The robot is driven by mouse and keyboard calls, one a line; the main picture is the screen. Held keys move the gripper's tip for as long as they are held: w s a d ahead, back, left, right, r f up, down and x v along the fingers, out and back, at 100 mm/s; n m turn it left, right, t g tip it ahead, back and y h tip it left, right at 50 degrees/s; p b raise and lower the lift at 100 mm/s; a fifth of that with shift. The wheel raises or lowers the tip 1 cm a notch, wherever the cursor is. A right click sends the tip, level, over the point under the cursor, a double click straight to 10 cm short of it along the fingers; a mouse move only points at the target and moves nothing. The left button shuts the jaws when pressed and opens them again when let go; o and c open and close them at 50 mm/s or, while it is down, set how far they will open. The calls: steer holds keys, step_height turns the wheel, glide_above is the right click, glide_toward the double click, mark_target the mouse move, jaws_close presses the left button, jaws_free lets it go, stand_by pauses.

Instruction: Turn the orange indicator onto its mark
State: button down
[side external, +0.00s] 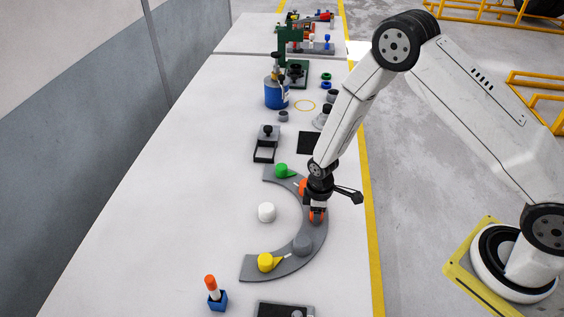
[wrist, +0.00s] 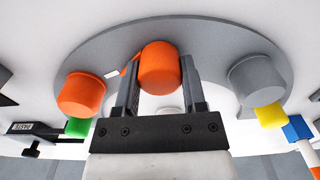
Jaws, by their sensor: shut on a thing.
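The orange indicator (wrist: 160,70) is a round knob on the grey curved plate (wrist: 205,35). My gripper (wrist: 162,62) is shut on it, one finger on each side. An orange pointed piece (wrist: 130,66) shows left of the held knob, partly hidden by the left finger. A small pale patch (wrist: 112,73) lies on the plate to its left; I cannot tell whether it is the mark.
Green (side external: 281,169) and yellow (side external: 265,262) knobs sit towards the plate's ends. A white knob (side external: 266,212) stands inside the arc.

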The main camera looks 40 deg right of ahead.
steer(key=shift+c, duration=0.7)
jaws_free()
steer(key=shift+r, duration=0.1)
steer(key=shift+r, duration=3.85)
